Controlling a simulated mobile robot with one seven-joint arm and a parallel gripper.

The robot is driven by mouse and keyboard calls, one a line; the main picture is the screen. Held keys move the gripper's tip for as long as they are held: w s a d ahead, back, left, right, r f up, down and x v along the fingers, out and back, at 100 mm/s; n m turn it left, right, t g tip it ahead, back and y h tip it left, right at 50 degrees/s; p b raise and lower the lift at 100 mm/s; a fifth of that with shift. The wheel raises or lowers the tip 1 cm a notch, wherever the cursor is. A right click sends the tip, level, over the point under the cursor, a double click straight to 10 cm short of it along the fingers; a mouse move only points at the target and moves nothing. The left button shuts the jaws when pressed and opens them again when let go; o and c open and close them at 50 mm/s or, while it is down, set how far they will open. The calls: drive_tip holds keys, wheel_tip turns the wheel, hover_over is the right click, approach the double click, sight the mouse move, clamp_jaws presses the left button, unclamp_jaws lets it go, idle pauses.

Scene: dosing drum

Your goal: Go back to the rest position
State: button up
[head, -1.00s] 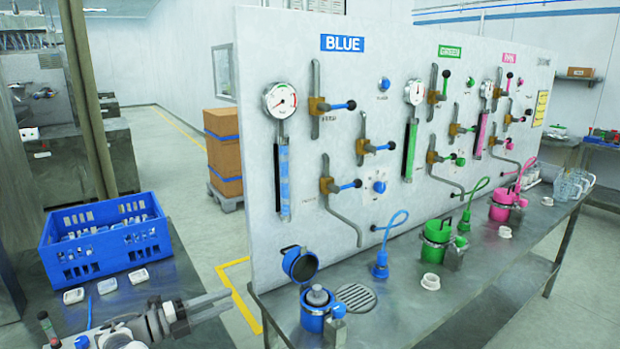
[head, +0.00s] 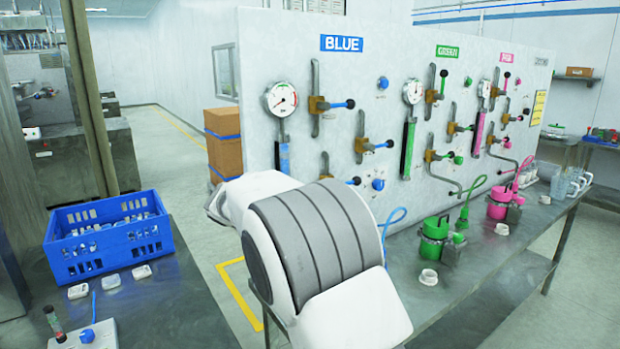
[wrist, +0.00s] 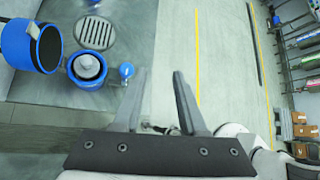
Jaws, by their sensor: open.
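My gripper (wrist: 162,103) shows in the wrist view with its two dark fingers apart and nothing between them. It hangs over the edge of the bench, to the right of the blue drum (wrist: 88,68). The drum's blue lid (wrist: 33,46) stands open beside it, and a grey piece sits in the drum's mouth. In the head view my white and grey arm fills the middle and hides the blue drum and its lid. My gripper is not visible in the head view.
The panel (head: 340,85) with gauges and valves stands behind the steel bench (head: 470,285). A green pot (head: 434,240) and a pink pot (head: 499,204) stand on the bench. A blue crate (head: 108,238) sits on the left table (head: 180,310). Floor shows between the tables.

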drive_tip(key=s+d+r+m+y, duration=0.3)
drive_tip(key=s+d+m, duration=0.2)
drive_tip(key=s+m, duration=0.15)
drive_tip(key=s+d+r+m+y, duration=0.3)
drive_tip(key=s+d+m, duration=0.3)
drive_tip(key=s, duration=0.1)
drive_tip(key=s+d+f+m+t+y, duration=0.1)
drive_tip(key=s+f+m+t+y, duration=0.1)
drive_tip(key=s+m, duration=1.2)
drive_tip(key=shift+s+d+t+y, duration=0.15)
drive_tip(key=shift+s+t+y, duration=0.45)
drive_tip(key=shift+s, duration=0.6)
